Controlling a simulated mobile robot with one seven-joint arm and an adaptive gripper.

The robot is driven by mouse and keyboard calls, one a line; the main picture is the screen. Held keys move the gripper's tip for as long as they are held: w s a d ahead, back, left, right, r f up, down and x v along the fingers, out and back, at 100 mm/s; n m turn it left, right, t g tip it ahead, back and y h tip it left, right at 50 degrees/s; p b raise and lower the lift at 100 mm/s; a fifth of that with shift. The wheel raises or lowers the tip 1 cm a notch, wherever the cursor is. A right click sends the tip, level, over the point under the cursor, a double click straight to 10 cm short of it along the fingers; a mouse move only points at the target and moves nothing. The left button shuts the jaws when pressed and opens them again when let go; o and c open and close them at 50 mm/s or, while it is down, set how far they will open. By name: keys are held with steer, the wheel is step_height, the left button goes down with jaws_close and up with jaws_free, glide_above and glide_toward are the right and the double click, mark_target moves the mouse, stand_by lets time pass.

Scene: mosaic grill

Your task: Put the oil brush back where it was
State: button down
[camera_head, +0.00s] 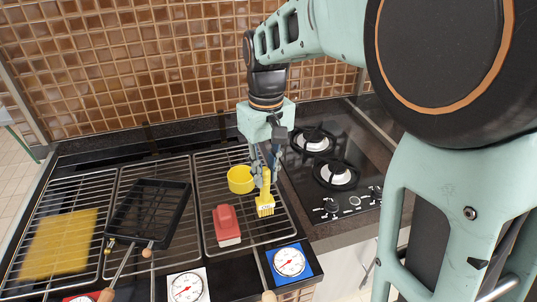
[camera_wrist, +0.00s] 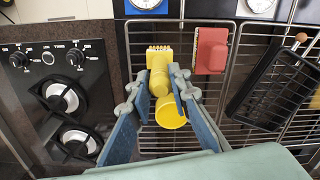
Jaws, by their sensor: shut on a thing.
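The oil brush (camera_head: 265,204) is yellow with pale bristles. My gripper (camera_head: 265,176) is shut on its handle and holds it over the right-hand grill rack, bristle end down in the head view. In the wrist view the brush (camera_wrist: 160,72) sits between the two blue fingers of my gripper (camera_wrist: 162,92). A yellow cup (camera_head: 240,180) stands on the rack just left of my gripper; it also shows in the wrist view (camera_wrist: 170,117), partly hidden by the brush and a finger. I cannot tell whether the bristles touch the rack.
A red-handled block (camera_head: 227,226) lies on the same rack, left of the brush. A black basket (camera_head: 150,212) and a yellow slab (camera_head: 60,245) lie on racks further left. A black hob (camera_head: 345,170) is on the right. Dials, including a blue one (camera_head: 289,262), line the front.

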mark_target(269, 184)
steer(key=f+b, duration=0.1)
steer(key=f, duration=0.1)
steer(key=w+d+f+b, duration=0.1)
steer(key=f, duration=0.1)
steer(key=shift+w+b, duration=0.1)
steer(key=shift+b, duration=0.25)
steer(key=shift+f+b, duration=0.3)
steer(key=shift+f, duration=0.05)
steer(key=shift+f, duration=0.15)
steer(key=c, duration=1.8)
jaws_free()
step_height(269, 184, up, 12)
steer(key=shift+r, duration=0.2)
